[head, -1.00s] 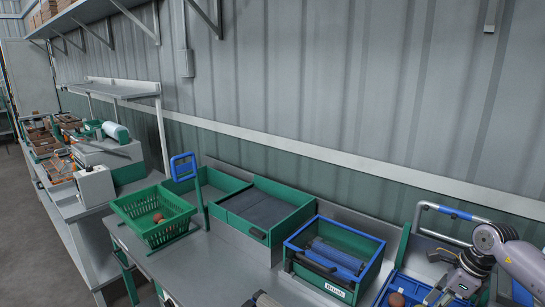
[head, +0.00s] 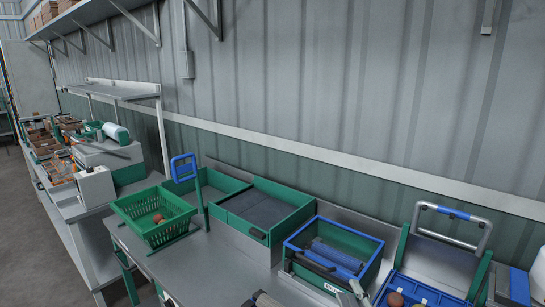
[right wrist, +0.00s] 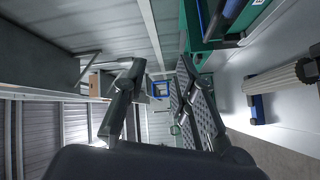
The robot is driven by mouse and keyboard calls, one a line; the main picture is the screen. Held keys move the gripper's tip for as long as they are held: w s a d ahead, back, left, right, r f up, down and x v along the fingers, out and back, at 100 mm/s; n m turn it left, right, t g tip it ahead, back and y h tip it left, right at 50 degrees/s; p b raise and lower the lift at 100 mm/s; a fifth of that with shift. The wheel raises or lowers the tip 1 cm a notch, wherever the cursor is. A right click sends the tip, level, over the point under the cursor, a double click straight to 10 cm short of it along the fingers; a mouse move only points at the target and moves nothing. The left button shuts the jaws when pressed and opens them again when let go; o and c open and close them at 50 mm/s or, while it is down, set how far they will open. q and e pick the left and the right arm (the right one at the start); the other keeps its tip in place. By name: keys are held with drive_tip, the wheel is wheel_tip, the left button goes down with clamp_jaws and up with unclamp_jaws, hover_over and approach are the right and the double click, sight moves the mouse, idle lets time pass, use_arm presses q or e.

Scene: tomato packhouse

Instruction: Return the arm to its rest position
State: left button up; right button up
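My right gripper (right wrist: 160,72) shows in the right wrist view with its two dark fingers apart and nothing between them. In the head view only a small grey piece at the bottom edge, in front of the blue-rimmed crate, may be part of it; I cannot be sure. A pale piece of my arm shows at the right edge of the head view. My left gripper cannot be made out in either view.
A blue-rimmed green crate (head: 373,268) stands on the grey bench (head: 215,265). Left of it are a green tray (head: 292,222) and a green basket (head: 135,222) holding a reddish round thing. A blue crate (head: 440,297) with a grey-and-blue handle (head: 455,213) stands at right.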

drive_tip(key=s+d+f+m+g+h, duration=0.45)
drive_tip(key=s+f+m+g, duration=0.35)
drive_tip(key=s+f, duration=0.4)
drive_tip(key=s+a+f+m+g+y, duration=0.1)
drive_tip(key=s+f+m+g, duration=0.2)
drive_tip(key=s, duration=0.6)
drive_tip(key=s+a+f+m+g+y, duration=0.1)
drive_tip(key=s+f+m+g, duration=0.2)
drive_tip(key=s, duration=0.6)
wheel_tip(320, 180, down, 32)
drive_tip(key=g+b, duration=0.2)
drive_tip(key=b, duration=0.4)
drive_tip(key=s+d+f+n+b, duration=0.1)
drive_tip(key=s+d+f+b, duration=0.2)
drive_tip(key=s+f, duration=1.4)
wheel_tip(320, 180, down, 4)
drive_tip(key=shift+s+d+r+g+b, duration=0.15)
drive_tip(key=shift+s+g+b, duration=0.1)
drive_tip(key=shift+g+b, duration=0.2)
drive_tip(key=shift+c, duration=0.6)
